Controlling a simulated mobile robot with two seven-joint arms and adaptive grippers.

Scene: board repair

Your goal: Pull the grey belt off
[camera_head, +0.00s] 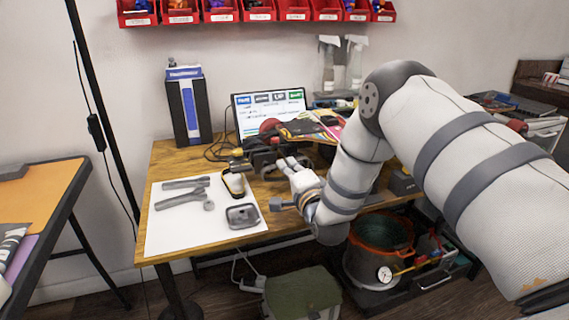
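My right arm comes in from the right, and its gripper (286,165) reaches the dark device (262,158) at the back of the wooden table. The pale fingertips are at or just in front of this device; I cannot tell whether they touch it. The fingers are too small to show whether they are open or shut, or on anything. I cannot make out the grey belt for certain; it may be hidden by the gripper or the device. My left gripper is out of view.
A white mat (165,238) on the wooden table (168,160) holds grey parts (178,198), a small grey tray (242,215) and a yellow-black tool (234,185). A laptop (270,107) and a tall dark box (188,108) stand behind. A pot (372,262) is below.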

